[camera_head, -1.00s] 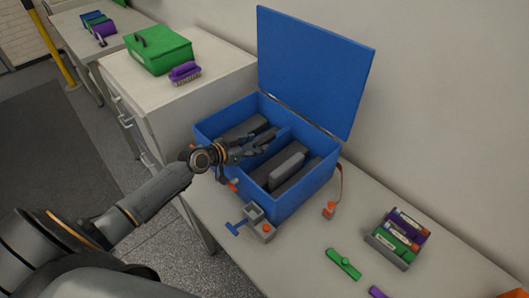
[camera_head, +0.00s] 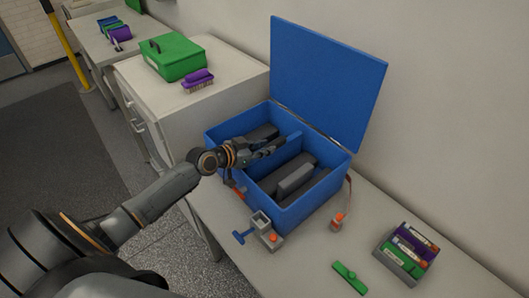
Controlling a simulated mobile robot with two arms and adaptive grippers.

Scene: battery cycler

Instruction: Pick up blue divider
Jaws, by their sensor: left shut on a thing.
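The open blue box (camera_head: 318,207) stands on the white counter with its lid raised. The blue divider (camera_head: 293,137) is inside it, running between dark grey blocks; most of it is hidden behind my left gripper. My left gripper (camera_head: 279,146) reaches in over the box's near left wall and is shut on the divider. I cannot tell whether the divider is raised off the box floor. Dark grey blocks (camera_head: 296,179) lie in the box on the near side of the divider. My right gripper is not in view.
A grey clamp with a blue handle (camera_head: 262,232) and an orange-tipped latch (camera_head: 337,221) are by the box's front. A grey tray of coloured items (camera_head: 398,270) and a green piece (camera_head: 349,277) lie right. A green case (camera_head: 173,58) and purple brush (camera_head: 198,80) stand on the cabinet behind.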

